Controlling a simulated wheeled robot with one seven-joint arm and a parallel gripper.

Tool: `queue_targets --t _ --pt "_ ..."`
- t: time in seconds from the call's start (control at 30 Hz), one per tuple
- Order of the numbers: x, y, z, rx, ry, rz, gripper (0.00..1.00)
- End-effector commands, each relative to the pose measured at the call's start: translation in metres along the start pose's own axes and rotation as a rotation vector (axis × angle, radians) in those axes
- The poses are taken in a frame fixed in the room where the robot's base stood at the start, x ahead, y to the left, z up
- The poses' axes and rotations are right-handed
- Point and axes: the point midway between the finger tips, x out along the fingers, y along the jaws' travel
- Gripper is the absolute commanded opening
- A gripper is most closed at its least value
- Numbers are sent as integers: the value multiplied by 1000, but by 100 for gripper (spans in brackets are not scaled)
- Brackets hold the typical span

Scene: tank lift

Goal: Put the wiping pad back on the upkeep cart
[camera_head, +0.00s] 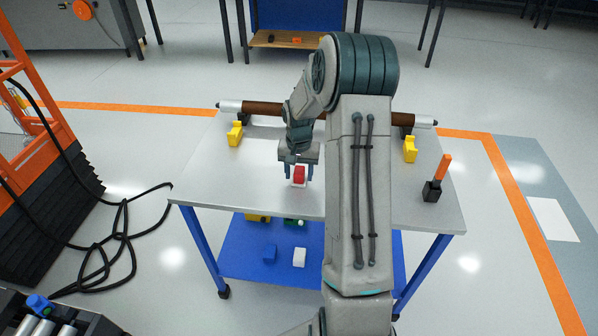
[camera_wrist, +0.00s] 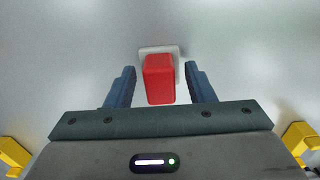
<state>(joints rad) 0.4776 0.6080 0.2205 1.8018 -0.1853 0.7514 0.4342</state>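The wiping pad, a red block (camera_head: 299,175) on a thin white base, is over the grey top of the wheeled cart (camera_head: 245,185), near its front middle. It appears to rest on the top. My gripper (camera_head: 298,178) points down around it. In the wrist view the red block (camera_wrist: 159,80) lies between the two fingers of my gripper (camera_wrist: 160,70), with a gap on each side. The fingers are apart and do not grip it. The white base shows beyond the red block; its near part is hidden.
A brown roller (camera_head: 270,109) with pale ends lies along the cart's back. Yellow blocks (camera_head: 235,134) (camera_head: 410,149) stand near it. An orange-handled tool in a black holder (camera_head: 433,190) stands at right. Small items lie on the blue lower shelf (camera_head: 235,262). Black cables (camera_head: 125,225) lie left.

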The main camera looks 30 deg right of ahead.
Motion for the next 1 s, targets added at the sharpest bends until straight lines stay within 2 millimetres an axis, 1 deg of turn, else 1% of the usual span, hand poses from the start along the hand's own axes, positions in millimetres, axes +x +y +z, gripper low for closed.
queue_targets --t 0.23,0.37,0.47,0.7,0.8,0.9,1.0 --pt "-1 0 0 0 0 0 49" --pt "-12 0 -1 1 2 0 49" --pt "-30 0 -1 1 4 -1 49" --pt "-82 0 -1 0 4 0 49" --pt "-100 0 -1 0 3 -1 49" --pt "-112 0 0 0 2 0 49" --pt "-120 0 1 -2 1 0 49"
